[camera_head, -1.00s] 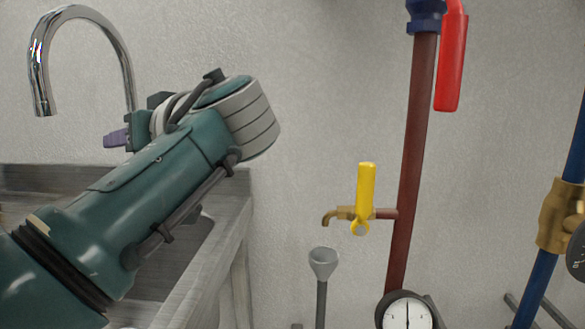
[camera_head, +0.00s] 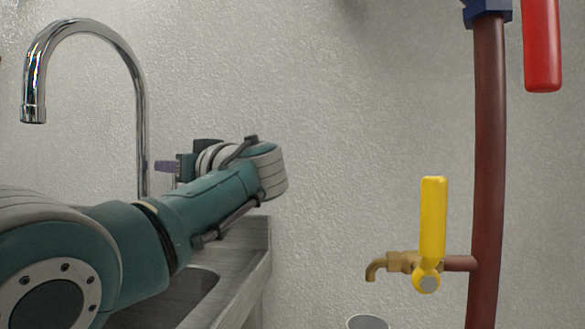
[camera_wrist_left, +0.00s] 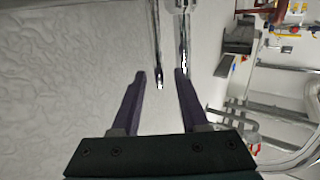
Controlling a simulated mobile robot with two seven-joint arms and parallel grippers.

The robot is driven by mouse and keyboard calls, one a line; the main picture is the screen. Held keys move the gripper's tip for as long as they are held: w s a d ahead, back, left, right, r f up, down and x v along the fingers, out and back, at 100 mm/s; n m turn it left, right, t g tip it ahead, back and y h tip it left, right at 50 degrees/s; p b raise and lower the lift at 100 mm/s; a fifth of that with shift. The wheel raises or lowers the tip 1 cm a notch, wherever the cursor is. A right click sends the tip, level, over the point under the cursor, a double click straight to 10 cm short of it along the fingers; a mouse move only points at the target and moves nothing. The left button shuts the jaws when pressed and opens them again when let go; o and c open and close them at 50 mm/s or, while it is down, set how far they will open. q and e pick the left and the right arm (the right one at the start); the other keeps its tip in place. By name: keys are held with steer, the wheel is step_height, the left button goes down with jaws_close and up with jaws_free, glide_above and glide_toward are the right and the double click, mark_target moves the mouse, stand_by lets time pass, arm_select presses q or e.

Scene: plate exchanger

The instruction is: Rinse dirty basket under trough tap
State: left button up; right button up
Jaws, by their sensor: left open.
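The chrome trough tap (camera_head: 140,110) arches over the steel trough (camera_head: 235,285) at the left of the head view. My left gripper (camera_head: 165,166) is just right of the tap's upright pipe; its purple fingertips show there, and the arm hides part of the tap's lower end and the trough. In the left wrist view my left gripper (camera_wrist_left: 160,82) is open, fingers apart. A thin chrome rod (camera_wrist_left: 158,70) reaches down between the fingertips; I cannot tell whether it is touched. A thicker chrome piece (camera_wrist_left: 183,40) is beside the right finger. The basket and my right gripper are not in view.
To the right, a brown pipe (camera_head: 489,150) carries a small brass tap with a yellow handle (camera_head: 432,215). A red handle (camera_head: 541,45) hangs at upper right. The textured wall (camera_head: 320,110) behind is bare between the arm and the pipe.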

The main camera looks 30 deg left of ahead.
arm_select(q)
steer(key=shift+w+a, duration=0.15)
steer(key=shift+a, duration=0.3)
steer(key=shift+c, duration=0.3)
jaws_close()
stand_by(0.9)
